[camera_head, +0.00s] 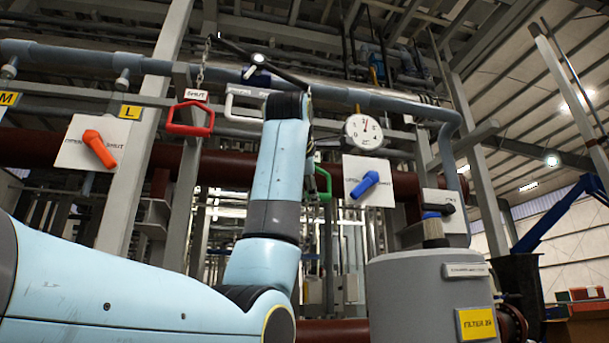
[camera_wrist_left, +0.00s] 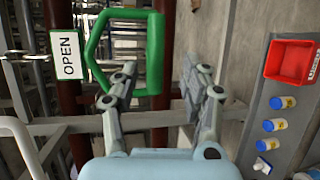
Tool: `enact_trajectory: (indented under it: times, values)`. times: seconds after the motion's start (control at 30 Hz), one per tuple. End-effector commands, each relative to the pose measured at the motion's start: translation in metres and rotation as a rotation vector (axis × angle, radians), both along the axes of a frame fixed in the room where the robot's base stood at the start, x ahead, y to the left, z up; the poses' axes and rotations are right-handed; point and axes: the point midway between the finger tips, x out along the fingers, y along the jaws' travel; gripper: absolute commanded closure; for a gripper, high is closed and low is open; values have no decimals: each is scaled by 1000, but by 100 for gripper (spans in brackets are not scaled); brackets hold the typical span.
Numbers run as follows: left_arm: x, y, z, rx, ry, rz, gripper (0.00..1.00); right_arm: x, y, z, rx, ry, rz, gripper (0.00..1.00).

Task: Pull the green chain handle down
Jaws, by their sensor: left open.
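The green chain handle (camera_head: 325,184) hangs right of my left arm in the head view, and the arm partly hides it. In the left wrist view the green handle (camera_wrist_left: 155,52) is a large angular loop beside a white OPEN label (camera_wrist_left: 68,55). My left gripper (camera_wrist_left: 162,78) is open and empty, its two fingers spread apart. The handle's right-hand bar appears between the fingers in the wrist picture; I cannot tell whether it is within the jaws or beyond them. The left fingers are not clearly visible in the head view. My right gripper is not in view.
A red handle (camera_head: 190,119) with a SHUT label and a white handle (camera_head: 245,103) hang nearby. An orange lever (camera_head: 99,149), a blue lever (camera_head: 365,185) and a gauge (camera_head: 364,131) surround them. A grey filter vessel (camera_head: 425,300) stands lower right. A red bin (camera_wrist_left: 290,62) shows in the wrist view.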

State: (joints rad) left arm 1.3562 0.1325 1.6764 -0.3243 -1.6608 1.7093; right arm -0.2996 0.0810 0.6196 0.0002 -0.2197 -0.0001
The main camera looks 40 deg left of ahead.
Motion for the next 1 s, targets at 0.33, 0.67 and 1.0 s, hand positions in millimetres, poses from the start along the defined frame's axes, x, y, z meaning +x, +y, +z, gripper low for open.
enact_trajectory:
  times: [0.33, 0.67, 1.0]
  values:
    - [-45, -23, 8, -2, 3, -1, 54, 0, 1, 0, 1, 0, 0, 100]
    - [-47, -24, 9, 0, 3, 1, 54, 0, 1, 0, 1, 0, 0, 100]
    - [-44, -24, 1, -1, 15, 0, 54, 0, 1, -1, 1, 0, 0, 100]
